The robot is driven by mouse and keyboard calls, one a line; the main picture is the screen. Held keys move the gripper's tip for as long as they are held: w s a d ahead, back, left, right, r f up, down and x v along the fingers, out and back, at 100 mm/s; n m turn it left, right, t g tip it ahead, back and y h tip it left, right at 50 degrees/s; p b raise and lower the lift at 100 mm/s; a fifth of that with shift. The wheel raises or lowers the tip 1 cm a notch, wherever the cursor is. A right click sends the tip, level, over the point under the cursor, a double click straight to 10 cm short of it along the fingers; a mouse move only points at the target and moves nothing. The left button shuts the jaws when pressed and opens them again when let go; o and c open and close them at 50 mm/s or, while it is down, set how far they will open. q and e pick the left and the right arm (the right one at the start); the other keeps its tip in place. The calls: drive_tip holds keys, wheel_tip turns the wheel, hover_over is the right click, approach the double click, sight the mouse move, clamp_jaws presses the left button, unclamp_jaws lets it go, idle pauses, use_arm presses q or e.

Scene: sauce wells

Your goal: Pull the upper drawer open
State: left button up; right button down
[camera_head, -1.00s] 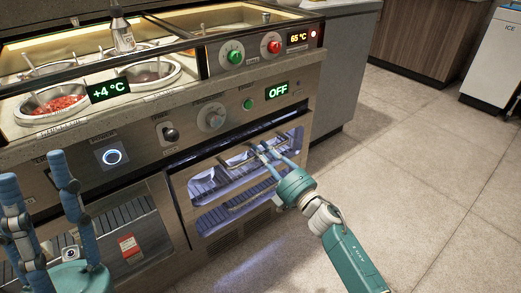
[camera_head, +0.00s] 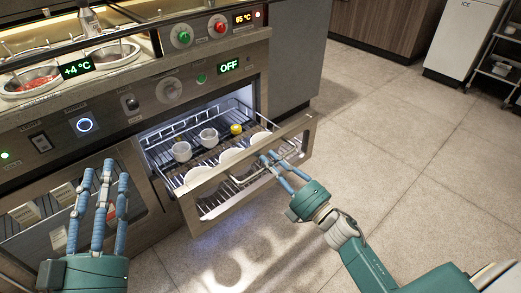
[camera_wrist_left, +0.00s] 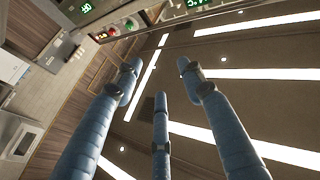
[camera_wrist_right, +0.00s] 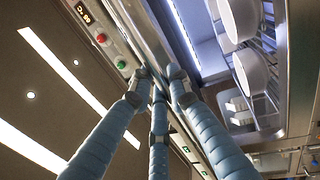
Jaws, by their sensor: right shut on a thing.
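The upper drawer (camera_head: 300,127) is pulled well out of the counter, its glass front with a steel frame standing clear of the opening. Inside it, a wire rack holds white cups (camera_head: 181,151), white bowls and a small yellow item (camera_head: 236,129). My right gripper (camera_head: 270,160) is shut on the drawer's handle, at the right half of the front; the fingers hide the grasped part. In the right wrist view its fingertips (camera_wrist_right: 158,78) are close together beside the drawer front. My left gripper (camera_head: 98,178) is open and empty, raised before the counter's left side, apart from the drawer.
A lower-left glass door (camera_head: 40,215) with red and white labels lies behind my left gripper. Control knobs (camera_head: 168,91) and an OFF display (camera_head: 228,66) sit above the drawer. The tiled floor (camera_head: 400,150) to the right is clear.

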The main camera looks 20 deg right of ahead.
use_arm(q)
wheel_tip(320, 180, down, 9)
drive_tip(key=g+y+p, duration=0.1)
drive_tip(key=g, duration=0.3)
drive_tip(key=shift+w+a, duration=0.45)
use_arm(e)
drive_tip(key=r+v, duration=0.1)
drive_tip(key=v, duration=0.6)
drive_tip(key=shift+s, duration=0.45)
use_arm(q)
drive_tip(key=shift+r, duration=0.1)
use_arm(e)
drive_tip(key=shift+d+r, duration=0.1)
drive_tip(key=c, duration=1.6)
unclamp_jaws()
drive_tip(key=shift+c, duration=0.2)
drive_tip(key=v, duration=1.2)
